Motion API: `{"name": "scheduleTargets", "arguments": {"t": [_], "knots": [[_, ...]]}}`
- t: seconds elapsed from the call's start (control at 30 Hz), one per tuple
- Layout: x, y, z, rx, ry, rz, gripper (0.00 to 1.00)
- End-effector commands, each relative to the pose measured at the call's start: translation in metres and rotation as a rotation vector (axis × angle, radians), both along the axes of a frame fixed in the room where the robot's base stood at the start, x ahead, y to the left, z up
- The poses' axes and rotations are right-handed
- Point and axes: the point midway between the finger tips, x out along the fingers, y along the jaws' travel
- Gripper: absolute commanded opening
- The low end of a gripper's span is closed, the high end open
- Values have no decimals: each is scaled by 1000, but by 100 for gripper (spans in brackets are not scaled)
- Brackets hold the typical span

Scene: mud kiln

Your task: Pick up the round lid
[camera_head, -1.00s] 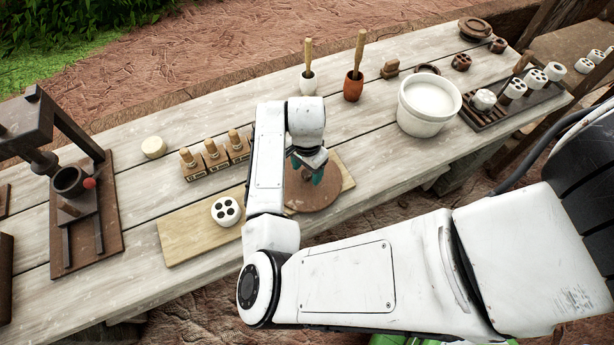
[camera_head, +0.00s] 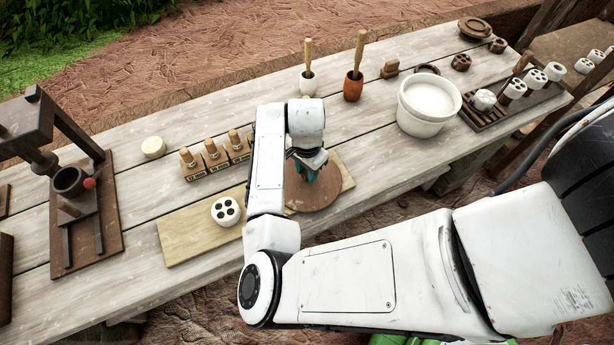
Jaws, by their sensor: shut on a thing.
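The round lid (camera_head: 318,194) is a flat brown disc at the right end of the pale wooden board (camera_head: 185,240), on the workbench. My gripper (camera_head: 306,174) points down over the middle of the lid, with teal fingertips. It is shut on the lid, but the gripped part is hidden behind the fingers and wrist. My arm covers the lid's left side. I cannot make out a gap between the lid and the board.
A white piece with dark holes (camera_head: 226,211) sits on the board left of my arm. Several wooden-handled stamps (camera_head: 212,158) stand behind it. A white bucket (camera_head: 424,117) stands to the right. A dark press (camera_head: 70,190) is at the left.

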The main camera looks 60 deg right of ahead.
Motion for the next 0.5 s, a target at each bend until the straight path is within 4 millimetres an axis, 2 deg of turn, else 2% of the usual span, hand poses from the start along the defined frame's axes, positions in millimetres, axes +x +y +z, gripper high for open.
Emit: {"name": "scheduleTargets", "arguments": {"t": [0.27,0.43,0.5], "knots": [[0,0,7,-1,-2,-1,9],[0,-1,30,-3,-5,-4,9],[-13,-1,45,-5,-3,-5,9]]}}
